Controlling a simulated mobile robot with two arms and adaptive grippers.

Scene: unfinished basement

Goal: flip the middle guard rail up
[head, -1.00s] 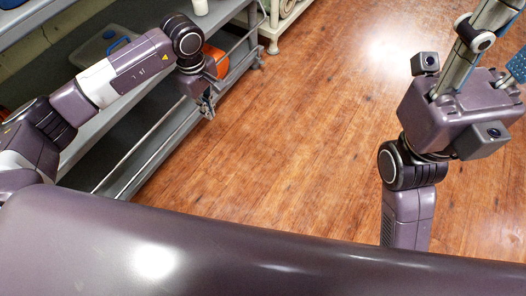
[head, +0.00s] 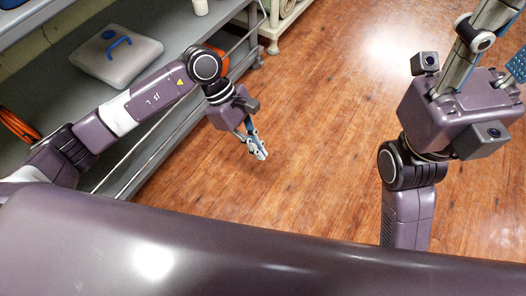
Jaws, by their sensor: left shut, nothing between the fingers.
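The grey shelf unit (head: 180,42) stands along the left side, with thin metal guard rails (head: 240,56) running along its front. My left arm crosses in front and hides part of the rails. I cannot tell clearly which rail is the middle one or how it is tilted. My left gripper (head: 261,152) is shut and empty, over the floor in front of the shelf, apart from the rails. My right gripper (head: 490,40) points up at the right edge. Its fingertips are cut off, so I cannot tell its opening.
A grey case with a blue handle (head: 117,60) lies on a shelf. An orange round object (head: 219,62) is partly hidden behind my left arm, and an orange coil (head: 17,124) is at far left. A cream-coloured stand (head: 282,22) is at the back. The wooden floor (head: 320,140) is clear.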

